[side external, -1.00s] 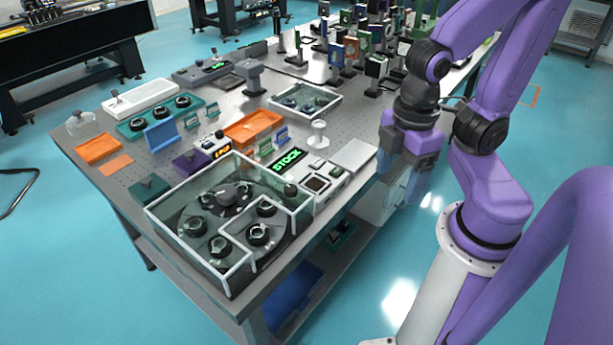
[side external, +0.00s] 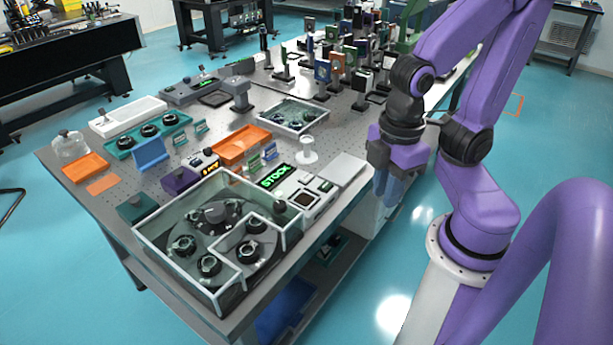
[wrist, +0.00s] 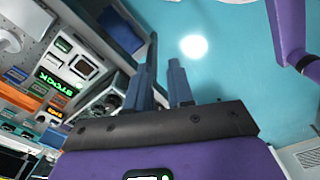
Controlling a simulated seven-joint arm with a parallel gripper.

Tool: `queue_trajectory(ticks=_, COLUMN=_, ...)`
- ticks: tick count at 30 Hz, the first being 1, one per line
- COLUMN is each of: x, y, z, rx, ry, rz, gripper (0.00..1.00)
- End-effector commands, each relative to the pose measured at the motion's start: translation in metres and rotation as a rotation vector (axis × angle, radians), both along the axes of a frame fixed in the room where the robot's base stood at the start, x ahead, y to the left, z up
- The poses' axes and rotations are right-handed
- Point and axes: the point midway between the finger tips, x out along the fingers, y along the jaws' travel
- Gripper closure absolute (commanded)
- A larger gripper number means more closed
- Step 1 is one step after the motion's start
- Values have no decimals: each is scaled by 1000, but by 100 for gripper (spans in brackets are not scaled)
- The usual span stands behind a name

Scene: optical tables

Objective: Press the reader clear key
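The reader that seems to fit the task is a pale unit with a lit green STOCK display (side external: 276,176), near the table's front edge. Beside the display is a panel with a dark square (side external: 304,199), and small keys too small to read. The same display shows in the wrist view (wrist: 56,84) at the left, with the square window (wrist: 84,66) beside it. My gripper (side external: 388,187) hangs right of the table edge, over the floor, apart from the reader. In the wrist view its blue fingers (wrist: 163,72) stand apart with nothing between them. No clear label shows.
A clear-walled carousel box (side external: 190,270) stands left of the reader. A small purple unit with an amber display (side external: 209,170) sits behind it. Orange trays (side external: 243,143) lie farther back.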

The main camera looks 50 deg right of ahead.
Motion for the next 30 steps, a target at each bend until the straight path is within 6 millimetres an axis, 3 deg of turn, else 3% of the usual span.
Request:
queue_trajectory(ticks=2, x=0, y=0, z=0, rx=0, ry=0, rz=0, gripper=100)
queue_trajectory(ticks=30, x=0, y=0, z=0, rx=0, ry=0, rz=0, gripper=100)
